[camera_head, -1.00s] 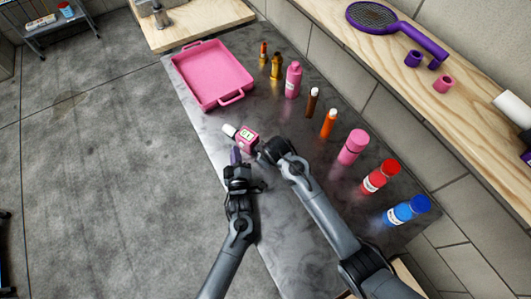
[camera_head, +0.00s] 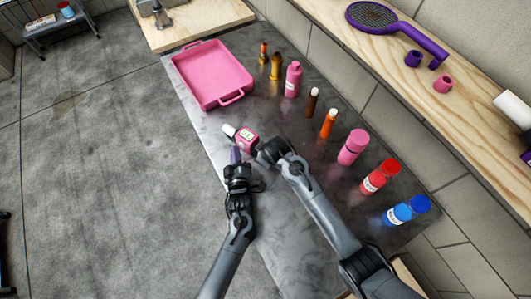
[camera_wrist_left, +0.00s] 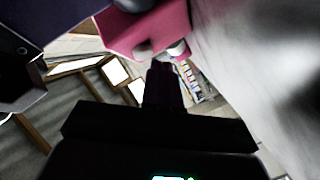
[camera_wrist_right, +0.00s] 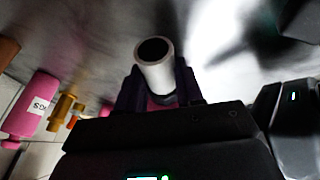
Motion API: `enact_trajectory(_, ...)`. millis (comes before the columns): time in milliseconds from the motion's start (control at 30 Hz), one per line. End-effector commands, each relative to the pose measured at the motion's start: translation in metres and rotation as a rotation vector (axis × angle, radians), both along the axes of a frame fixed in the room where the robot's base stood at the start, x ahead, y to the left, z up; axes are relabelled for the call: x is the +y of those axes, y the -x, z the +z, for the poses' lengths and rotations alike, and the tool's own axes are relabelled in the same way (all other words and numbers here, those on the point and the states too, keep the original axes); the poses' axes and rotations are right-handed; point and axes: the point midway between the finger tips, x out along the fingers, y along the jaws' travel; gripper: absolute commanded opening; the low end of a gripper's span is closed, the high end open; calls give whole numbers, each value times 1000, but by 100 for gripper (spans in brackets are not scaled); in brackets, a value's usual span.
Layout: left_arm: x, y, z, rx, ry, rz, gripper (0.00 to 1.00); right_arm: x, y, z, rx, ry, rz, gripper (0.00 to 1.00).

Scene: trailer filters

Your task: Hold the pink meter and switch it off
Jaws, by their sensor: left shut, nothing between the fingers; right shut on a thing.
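The pink meter (camera_head: 245,142) has a small lit display and a white cylindrical end (camera_head: 229,131) pointing to the upper left. My right gripper (camera_head: 262,154) is shut on the meter from its right side. In the right wrist view the white end (camera_wrist_right: 156,66) stands out between the fingers. My left gripper (camera_head: 236,157) is shut and empty, its purple fingertips just below the meter. In the left wrist view the pink body of the meter (camera_wrist_left: 150,27) is close ahead of the shut fingertips, with small knob-like parts on it. I cannot tell whether the fingertips touch it.
A pink tray (camera_head: 205,75) lies at the upper part of the grey table. Several bottles and vials line the table's right side, including a pink bottle (camera_head: 293,79), a red one (camera_head: 380,176) and a blue one (camera_head: 406,210). A wooden shelf (camera_head: 465,90) runs beyond them.

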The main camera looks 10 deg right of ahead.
Motion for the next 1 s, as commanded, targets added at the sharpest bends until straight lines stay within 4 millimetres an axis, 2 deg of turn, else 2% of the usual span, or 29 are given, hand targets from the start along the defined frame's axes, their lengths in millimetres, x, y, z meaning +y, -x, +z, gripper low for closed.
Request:
enact_trajectory(33,-10,-6,12,-12,23,1,0,0,0,1,-2,-1,0,0)
enact_trajectory(1000,-15,-12,6,-2,14,6,0,0,0,-1,-2,-1,0,0)
